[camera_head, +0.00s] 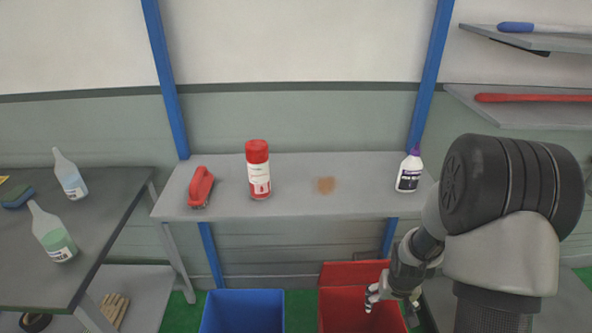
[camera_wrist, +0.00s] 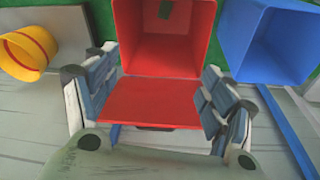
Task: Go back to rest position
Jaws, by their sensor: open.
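My gripper (camera_head: 392,297) hangs low at the right in the head view, over the red bin (camera_head: 345,312). In the wrist view my gripper (camera_wrist: 158,100) has its two fingers spread wide, with nothing between them. The red bin (camera_wrist: 125,40) lies beyond the fingers, and a flat red panel (camera_wrist: 150,103) shows between them. A small dark green thing (camera_wrist: 165,9) shows inside the bin; I cannot tell what it is.
A blue bin (camera_head: 243,312) stands left of the red one. The grey shelf table (camera_head: 285,205) holds a red brush (camera_head: 201,187), a red-capped can (camera_head: 258,170), a brown stain (camera_head: 326,185) and a purple-topped bottle (camera_head: 409,172). A dark table (camera_head: 100,215) with bottles stands left.

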